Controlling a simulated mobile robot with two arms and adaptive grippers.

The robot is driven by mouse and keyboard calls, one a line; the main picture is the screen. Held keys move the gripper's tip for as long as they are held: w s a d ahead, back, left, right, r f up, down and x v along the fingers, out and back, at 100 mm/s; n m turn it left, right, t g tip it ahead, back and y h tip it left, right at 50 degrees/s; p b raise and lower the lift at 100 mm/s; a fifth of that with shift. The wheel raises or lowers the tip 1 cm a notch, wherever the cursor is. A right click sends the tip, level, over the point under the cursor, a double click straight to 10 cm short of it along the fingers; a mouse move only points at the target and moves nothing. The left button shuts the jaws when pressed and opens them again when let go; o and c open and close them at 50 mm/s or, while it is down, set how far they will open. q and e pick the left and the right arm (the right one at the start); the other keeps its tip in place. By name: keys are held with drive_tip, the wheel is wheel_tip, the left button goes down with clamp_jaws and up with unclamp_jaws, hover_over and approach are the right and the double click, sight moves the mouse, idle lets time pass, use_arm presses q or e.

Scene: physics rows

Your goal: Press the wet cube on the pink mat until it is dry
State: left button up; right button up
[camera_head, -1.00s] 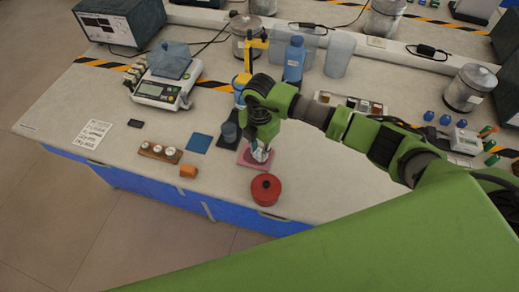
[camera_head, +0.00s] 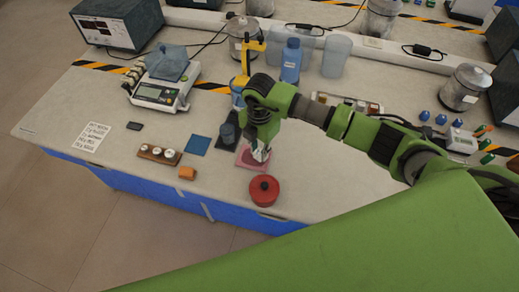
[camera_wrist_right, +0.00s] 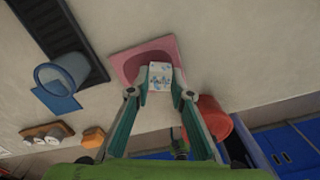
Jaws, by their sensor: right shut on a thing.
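The pink mat (camera_head: 249,164) lies flat on the bench near its front edge; a darker patch shows on it in the right wrist view (camera_wrist_right: 133,62). A white cube with blue marks (camera_wrist_right: 160,76) is between the fingertips of my right gripper (camera_wrist_right: 160,92), which is shut on it. In the head view my right gripper (camera_head: 259,152) points down over the mat and mostly hides the cube. The cube appears over the mat's edge in the wrist view; I cannot tell whether it touches the mat. My left gripper is not in view.
A red lidded pot (camera_head: 264,191) stands just in front of the mat. A blue cup (camera_head: 228,134) on a dark tray is to its left, with a blue mat (camera_head: 197,145) and an orange block (camera_head: 187,173) beyond. A blue bottle (camera_head: 291,61) stands behind.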

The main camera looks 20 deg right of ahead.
drive_tip(key=shift+f+b, duration=0.4)
drive_tip(key=shift+f, duration=0.2)
drive_tip(key=shift+s+f, duration=0.1)
idle(1.3)
drive_tip(key=shift+w+a+r+p, duration=0.15)
drive_tip(key=shift+r+p, duration=0.05)
drive_tip(key=shift+r, duration=0.2)
drive_tip(key=shift+w+a+r+p, duration=0.1)
drive_tip(key=shift+r+p, duration=0.1)
drive_tip(key=shift+r, duration=0.15)
drive_tip(key=shift+f+b, duration=0.5)
drive_tip(key=shift+f, duration=0.15)
idle(0.5)
drive_tip(key=shift+f, duration=0.1)
idle(1.2)
drive_tip(key=shift+s, duration=0.1)
